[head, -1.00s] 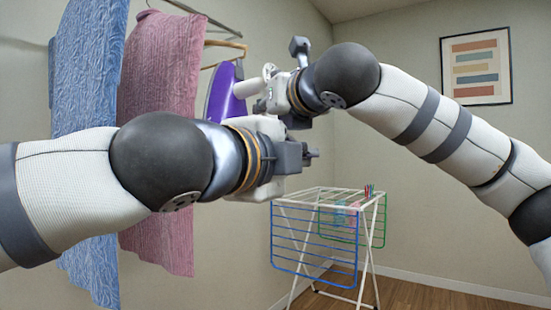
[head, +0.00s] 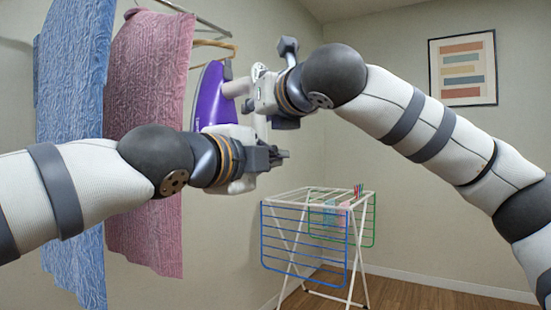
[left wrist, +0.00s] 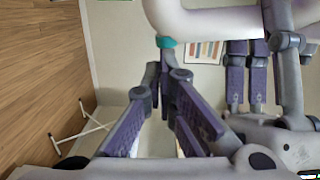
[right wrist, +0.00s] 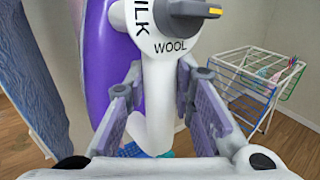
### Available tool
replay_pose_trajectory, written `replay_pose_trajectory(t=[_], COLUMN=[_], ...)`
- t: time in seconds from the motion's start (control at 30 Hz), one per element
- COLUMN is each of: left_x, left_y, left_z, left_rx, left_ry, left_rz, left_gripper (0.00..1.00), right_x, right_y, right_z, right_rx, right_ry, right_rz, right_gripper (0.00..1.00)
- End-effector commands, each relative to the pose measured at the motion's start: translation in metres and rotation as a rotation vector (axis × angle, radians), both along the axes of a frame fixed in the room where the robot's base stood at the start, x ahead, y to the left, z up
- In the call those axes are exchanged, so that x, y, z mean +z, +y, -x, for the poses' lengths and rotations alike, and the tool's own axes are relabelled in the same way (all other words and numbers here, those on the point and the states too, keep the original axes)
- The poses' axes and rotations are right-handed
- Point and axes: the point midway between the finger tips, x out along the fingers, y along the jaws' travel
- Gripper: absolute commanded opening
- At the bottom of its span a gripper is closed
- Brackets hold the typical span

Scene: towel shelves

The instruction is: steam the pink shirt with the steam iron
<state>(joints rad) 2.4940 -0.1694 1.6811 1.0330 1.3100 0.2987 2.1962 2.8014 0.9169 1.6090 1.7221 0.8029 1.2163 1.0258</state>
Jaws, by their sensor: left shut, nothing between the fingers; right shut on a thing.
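The pink shirt (head: 148,90) hangs from a rail at the left in the head view. The purple and white steam iron (head: 208,98) is beside its right edge; whether they touch I cannot tell. My right gripper (head: 252,92) is shut on the iron's white handle, which shows between its fingers in the right wrist view (right wrist: 158,115). The dial there reads "WOOL". My left gripper (head: 283,154) is shut and empty, just below the iron and right gripper. In the left wrist view the white handle (left wrist: 205,18) passes beyond its fingers, with the right gripper's fingers beside it.
A blue textured garment (head: 75,85) hangs left of the pink shirt. A wooden hanger (head: 214,45) hangs empty-looking behind the iron. A drying rack (head: 318,240) with small pegs stands on the floor. A framed picture (head: 463,68) is on the back wall.

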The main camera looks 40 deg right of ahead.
Motion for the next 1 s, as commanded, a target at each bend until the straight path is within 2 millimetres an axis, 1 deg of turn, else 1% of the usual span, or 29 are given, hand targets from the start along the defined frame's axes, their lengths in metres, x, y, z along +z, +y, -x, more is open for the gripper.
replay_pose_trajectory(t=[0.03,0.17,0.43,0.53,0.67,0.73,0.83,0.9,1.0], left_x=[0.0,-0.001,-0.001,-0.001,0.0,0.0,0.001,0.001,0.001], left_y=[0.002,0.005,0.007,0.007,0.003,0.0,-0.007,0.01,0.029], left_z=[-0.005,-0.012,-0.014,-0.013,-0.001,0.01,0.032,0.037,0.047], left_rx=[0.002,0.002,0.008,0.009,0.007,0.002,-0.006,-0.005,-0.006], left_ry=[0.002,-0.001,0.0,0.0,-0.003,-0.004,-0.003,0.001,-0.001], left_rz=[0.001,0.002,0.001,0.001,-0.002,-0.001,0.002,0.003,0.003], left_gripper=[0.0,0.0,0.0,0.0,0.0,0.0,0.0,0.0,0.0], right_x=[0.004,0.004,0.005,0.005,0.005,0.005,0.004,0.004,0.004], right_y=[0.0,0.0,0.0,0.0,-0.001,-0.001,0.0,0.0,0.0], right_z=[0.001,0.002,0.002,0.002,0.002,0.002,0.002,0.002,0.002], right_rx=[0.001,0.002,0.0,0.0,-0.001,-0.001,0.0,0.0,0.001], right_ry=[-0.009,-0.009,-0.01,-0.01,-0.01,-0.01,-0.01,-0.009,-0.009], right_rz=[-0.001,-0.001,-0.001,-0.001,-0.001,-0.001,-0.001,-0.001,-0.001], right_gripper=[0.0,0.0,0.0,0.0,0.0,0.0,0.0,0.0,0.0])
